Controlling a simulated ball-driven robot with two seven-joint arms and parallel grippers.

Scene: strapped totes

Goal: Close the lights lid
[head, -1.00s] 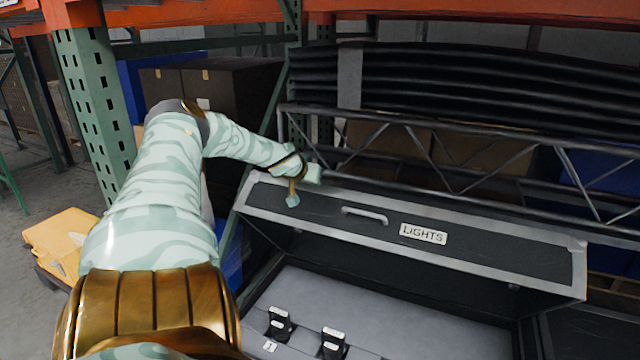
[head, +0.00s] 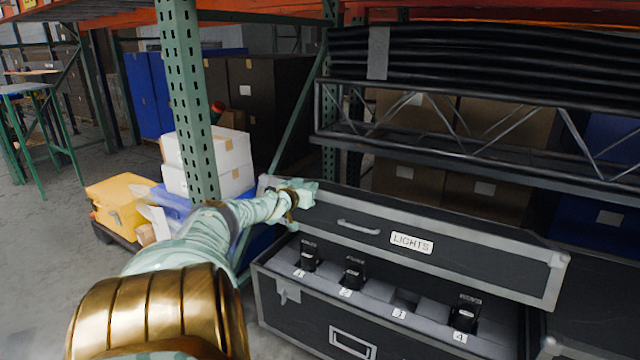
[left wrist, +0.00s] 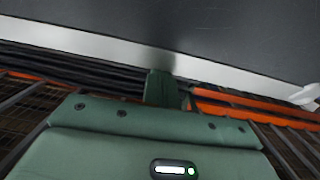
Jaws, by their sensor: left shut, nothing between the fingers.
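The lights lid (head: 470,255) is a dark panel with a silver rim, a handle (head: 358,227) and a LIGHTS label (head: 411,243). It stands tilted open over the black case (head: 290,303). My left gripper (head: 292,225) is shut and empty at the lid's left end, left of the handle. In the left wrist view, the gripper's green finger (left wrist: 162,88) overlaps the lid's silver edge (left wrist: 100,45); whether they touch I cannot tell. Black lights (head: 354,273) sit in slots 1, 2 and 4; slot 3 looks empty. My right gripper is out of view.
A green rack post (head: 188,100) stands left of the case, near my left arm. A metal truss (head: 440,135) and black tubes lie on a shelf behind the lid. A yellow case (head: 118,205) and white boxes (head: 222,150) are at left.

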